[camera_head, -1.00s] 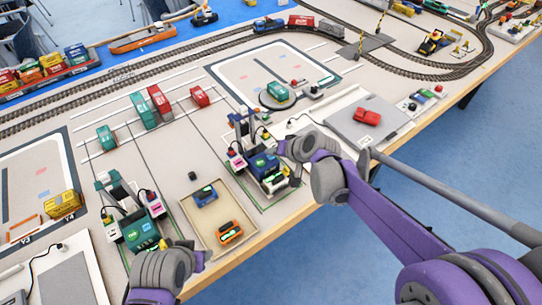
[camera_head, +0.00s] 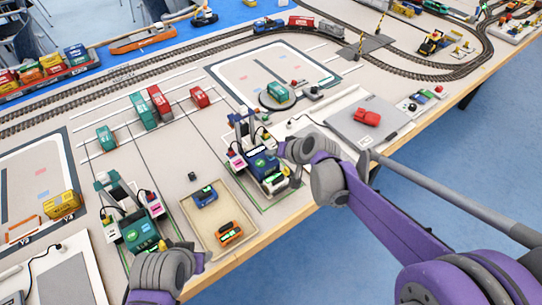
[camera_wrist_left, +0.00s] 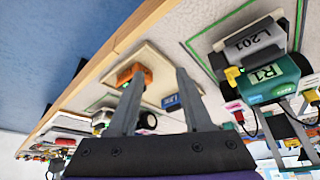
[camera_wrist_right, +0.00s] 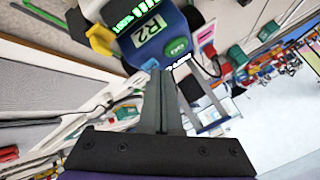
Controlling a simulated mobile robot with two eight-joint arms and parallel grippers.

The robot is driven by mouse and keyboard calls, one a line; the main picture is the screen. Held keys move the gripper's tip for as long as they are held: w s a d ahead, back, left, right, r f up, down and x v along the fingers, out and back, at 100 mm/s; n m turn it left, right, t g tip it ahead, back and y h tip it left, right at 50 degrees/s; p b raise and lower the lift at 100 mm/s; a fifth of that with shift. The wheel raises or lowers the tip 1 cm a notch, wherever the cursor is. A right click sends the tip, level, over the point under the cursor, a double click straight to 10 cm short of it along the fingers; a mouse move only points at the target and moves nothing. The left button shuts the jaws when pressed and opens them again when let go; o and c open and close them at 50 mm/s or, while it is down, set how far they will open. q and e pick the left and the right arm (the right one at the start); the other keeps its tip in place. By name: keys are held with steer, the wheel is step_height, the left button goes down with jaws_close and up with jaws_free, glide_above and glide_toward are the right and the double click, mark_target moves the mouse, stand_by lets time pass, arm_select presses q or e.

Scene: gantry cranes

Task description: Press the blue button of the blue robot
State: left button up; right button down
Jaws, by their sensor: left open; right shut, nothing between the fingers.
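The blue robot (camera_head: 263,163), marked R2, stands near the table's front edge. In the right wrist view it (camera_wrist_right: 158,36) fills the top, with a lit green display (camera_wrist_right: 136,12) and a green button (camera_wrist_right: 177,46). A blue patch (camera_wrist_right: 150,64) beside the fingertips may be the blue button; I cannot tell clearly. My right gripper (camera_head: 284,148) is shut and empty; its tips (camera_wrist_right: 161,74) are right at the robot's lower edge, contact unclear. My left gripper (camera_wrist_left: 157,74) is open and empty, near the teal robot (camera_wrist_left: 270,75) marked R1.
A beige tray (camera_head: 233,199) with a blue and an orange toy vehicle lies between the two robots. Thin crane frames and cables rise behind the robots. Red (camera_head: 200,97) and teal containers stand farther back.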

steer(key=shift+r+p, duration=0.4)
steer(key=shift+r, duration=0.35)
step_height(320, 180, up, 6)
steer(key=p, duration=0.4)
stand_by(0.3)
steer(key=s+d+f+h, duration=0.1)
steer(key=s+d+h, duration=0.1)
steer(key=s+d, duration=0.3)
steer(key=s+d+g+h, duration=0.1)
steer(key=s+d, duration=0.5)
steer(key=s, duration=0.7)
steer(key=s+d+f+h+p, duration=0.1)
steer(key=s+d+h, duration=0.2)
steer(key=s, duration=0.6)
steer(key=d, duration=0.2)
steer(key=shift+s+d+f+n, duration=0.2)
steer(key=shift+d+f+n, duration=0.1)
steer(key=shift+f, duration=0.05)
